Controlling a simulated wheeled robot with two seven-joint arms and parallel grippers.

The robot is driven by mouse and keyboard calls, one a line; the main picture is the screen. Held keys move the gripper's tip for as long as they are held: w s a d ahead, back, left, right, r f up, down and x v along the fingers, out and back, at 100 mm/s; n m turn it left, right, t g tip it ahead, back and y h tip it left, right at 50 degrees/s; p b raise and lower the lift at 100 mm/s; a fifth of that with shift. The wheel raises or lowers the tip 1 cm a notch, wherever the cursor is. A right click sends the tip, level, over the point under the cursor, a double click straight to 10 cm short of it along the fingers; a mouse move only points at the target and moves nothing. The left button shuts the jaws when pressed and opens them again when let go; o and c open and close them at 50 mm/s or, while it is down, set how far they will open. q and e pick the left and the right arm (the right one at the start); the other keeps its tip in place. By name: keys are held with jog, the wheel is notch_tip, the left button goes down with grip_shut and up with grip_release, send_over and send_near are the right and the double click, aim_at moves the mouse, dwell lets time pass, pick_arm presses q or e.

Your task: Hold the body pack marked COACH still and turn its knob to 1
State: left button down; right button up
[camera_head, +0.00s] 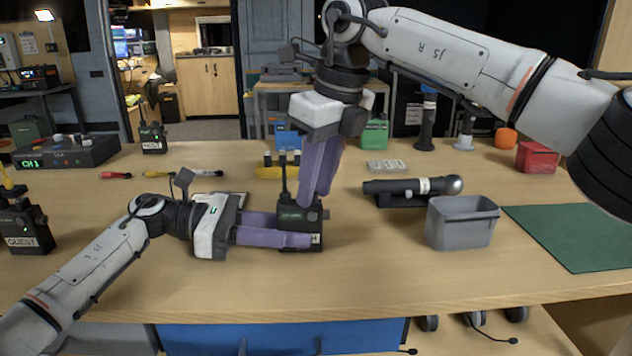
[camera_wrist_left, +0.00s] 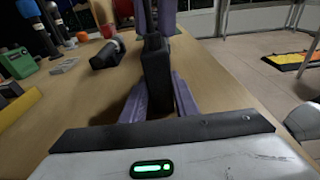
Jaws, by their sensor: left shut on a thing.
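A dark body pack (camera_head: 297,216) with an antenna stands upright at mid-table. Only the last letter of its label, an H, shows beside my finger; the rest is covered. My left gripper (camera_head: 298,232) is shut on this pack low down, one finger across its front. In the left wrist view the pack (camera_wrist_left: 156,72) stands between the purple fingers (camera_wrist_left: 160,98). My right gripper (camera_head: 309,198) points down from above, its fingertips at the pack's top. They hide the knob, and I cannot tell whether they touch it or how far they are apart.
A pack marked QUEST (camera_head: 25,228) stands at the left and another pack (camera_head: 153,139) at the back left. To the right are a microphone (camera_head: 405,188), a grey bin (camera_head: 462,222) and a green mat (camera_head: 580,238). The table front is clear.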

jog(key=shift+c, duration=0.2)
jog(key=c, duration=0.6)
jog(key=shift+n+g, duration=0.3)
jog(key=shift+n, duration=1.2)
jog(key=shift+w+d+n+g+y, duration=0.15)
jog(key=shift+n+g+y, duration=0.25)
jog(key=shift+n, duration=1)
jog(key=o, duration=0.6)
jog(key=shift+o, duration=0.2)
jog(key=shift+r, duration=0.1)
